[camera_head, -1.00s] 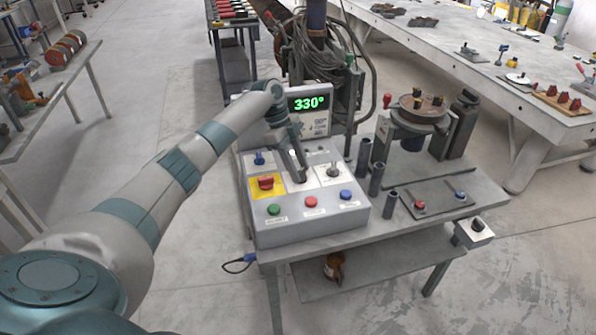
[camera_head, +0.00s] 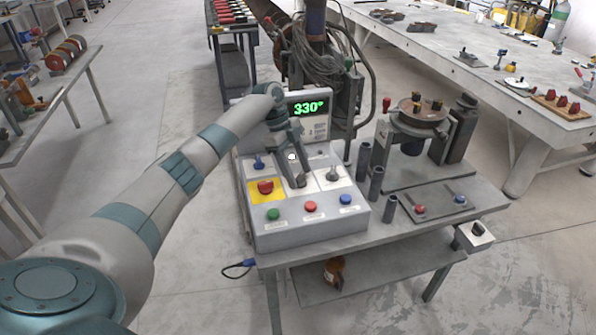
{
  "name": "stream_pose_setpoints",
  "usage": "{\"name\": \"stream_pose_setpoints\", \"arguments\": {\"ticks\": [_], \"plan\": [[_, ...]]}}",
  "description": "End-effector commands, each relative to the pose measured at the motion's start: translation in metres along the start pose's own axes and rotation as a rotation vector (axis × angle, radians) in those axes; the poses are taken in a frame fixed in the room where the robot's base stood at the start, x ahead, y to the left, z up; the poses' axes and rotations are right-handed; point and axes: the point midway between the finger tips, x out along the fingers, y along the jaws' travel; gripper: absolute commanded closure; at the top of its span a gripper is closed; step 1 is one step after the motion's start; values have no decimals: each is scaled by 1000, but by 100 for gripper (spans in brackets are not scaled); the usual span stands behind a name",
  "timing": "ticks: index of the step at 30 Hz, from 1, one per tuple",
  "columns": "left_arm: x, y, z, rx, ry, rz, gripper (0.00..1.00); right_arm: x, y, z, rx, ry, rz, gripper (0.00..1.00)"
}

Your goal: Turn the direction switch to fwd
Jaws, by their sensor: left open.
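A light grey control box (camera_head: 318,229) stands on the left part of a grey cart. Its sloped top carries a small blue lever switch (camera_head: 258,163), a red knob (camera_head: 265,187) on a yellow plate, and a dark lever switch (camera_head: 332,175) on a white plate. The labels are too small to read, so I cannot tell which is the direction switch. My left gripper (camera_head: 297,174) is open and empty, pointing down over the middle of the panel between the red knob and the dark switch. It hides part of the panel. My right gripper is not in view.
Green (camera_head: 273,214), red (camera_head: 310,207) and blue (camera_head: 346,199) buttons line the panel front. A display (camera_head: 308,107) behind reads 330°. Upright dark tubes (camera_head: 376,184) and a round positioner table (camera_head: 420,112) stand to the right. A small knob box (camera_head: 474,236) hangs at the cart's right edge.

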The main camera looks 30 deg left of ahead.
Motion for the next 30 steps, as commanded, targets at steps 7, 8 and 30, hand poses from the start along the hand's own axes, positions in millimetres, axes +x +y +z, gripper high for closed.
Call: {"name": "stream_pose_setpoints", "arguments": {"ticks": [7, 8, 30], "plan": [[-12, 0, 1, -1, -1, -1, 43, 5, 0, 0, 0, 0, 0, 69], [-16, -1, 1, -1, -1, -2, 43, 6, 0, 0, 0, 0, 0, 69], [-152, -1, 0, 1, 0, -3, 43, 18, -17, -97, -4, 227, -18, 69]]}}
